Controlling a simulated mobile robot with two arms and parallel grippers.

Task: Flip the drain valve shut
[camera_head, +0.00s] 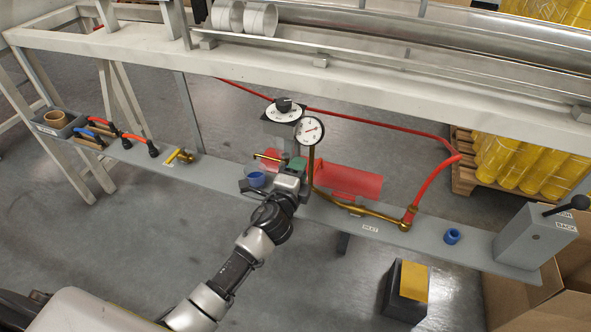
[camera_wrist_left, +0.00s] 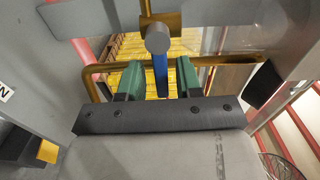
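My left gripper (camera_head: 297,163) is at the middle of the grey shelf, under the pressure gauge (camera_head: 309,130). In the left wrist view, its green fingers (camera_wrist_left: 159,80) are apart. A blue lever (camera_wrist_left: 161,76) shows between them, with visible gaps on both sides. The lever hangs from a round grey hub (camera_wrist_left: 158,38) on a brass fitting, and looks like the drain valve handle. I cannot tell how deep it sits between the fingers. In the head view the gripper hides this lever. My right gripper is not in view.
A brass pipe (camera_wrist_left: 222,61) runs beside the fingers. A red hose (camera_head: 431,186) rises at the right. A grey lever box (camera_head: 535,237) is at the shelf's right end.

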